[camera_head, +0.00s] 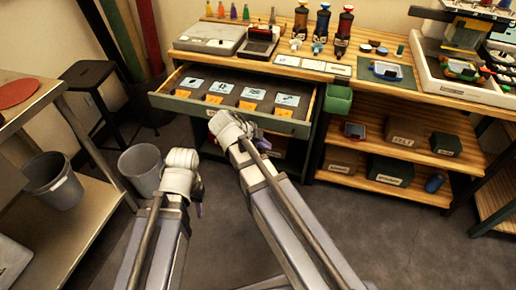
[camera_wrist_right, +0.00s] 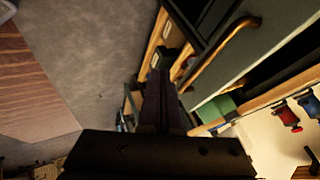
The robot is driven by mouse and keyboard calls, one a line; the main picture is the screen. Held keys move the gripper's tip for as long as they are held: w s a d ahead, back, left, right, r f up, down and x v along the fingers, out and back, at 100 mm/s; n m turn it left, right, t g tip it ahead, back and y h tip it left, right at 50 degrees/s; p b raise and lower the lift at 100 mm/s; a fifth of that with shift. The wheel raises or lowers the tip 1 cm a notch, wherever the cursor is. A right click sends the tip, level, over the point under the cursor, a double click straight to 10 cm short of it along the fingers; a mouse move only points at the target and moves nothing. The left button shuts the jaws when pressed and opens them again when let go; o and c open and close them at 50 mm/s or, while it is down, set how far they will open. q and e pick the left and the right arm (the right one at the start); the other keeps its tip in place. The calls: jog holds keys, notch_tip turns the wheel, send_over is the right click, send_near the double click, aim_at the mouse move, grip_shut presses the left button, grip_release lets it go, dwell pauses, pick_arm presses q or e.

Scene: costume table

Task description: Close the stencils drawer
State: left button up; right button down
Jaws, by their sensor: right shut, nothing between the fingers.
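The stencils drawer (camera_head: 180,105) stands pulled out below the worktop in the head view. Several blue-white cards and orange labels lie in its dark inside. My right gripper (camera_head: 262,146) is at the middle of the drawer's front, mostly hidden behind its own wrist; I cannot tell whether it touches. In the right wrist view its dark fingers (camera_wrist_right: 160,82) are shut and empty, beside a dark front with a brass handle (camera_wrist_right: 224,52). My left gripper (camera_head: 198,208) hangs low, left of the right arm and apart from the drawer; its fingers are mostly hidden.
The wooden worktop (camera_head: 290,72) above holds bottles, a scale and trays. A green bin (camera_head: 338,99) hangs just right of the drawer. Shelves with boxes (camera_head: 402,132) lie further right. A grey bucket (camera_head: 141,168) stands on the floor at left, near my left arm.

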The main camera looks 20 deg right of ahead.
pick_arm(q)
jog(key=shift+p, duration=0.55)
pick_arm(e)
jog(key=w+d, duration=0.2)
jog(key=w, duration=0.1)
jog(key=shift+w+d, duration=0.2)
jog(key=shift+d, duration=0.2)
jog(key=w+d, duration=0.4)
jog(key=w, duration=0.3)
jog(key=w+d, duration=0.5)
jog(key=w, duration=0.2)
jog(key=w+d, duration=0.5)
jog(key=w, duration=0.2)
jog(key=shift+w+d+r, duration=0.1)
jog(key=shift+w+d, duration=0.1)
jog(key=shift+w, duration=0.05)
jog(key=shift+w+d, duration=0.1)
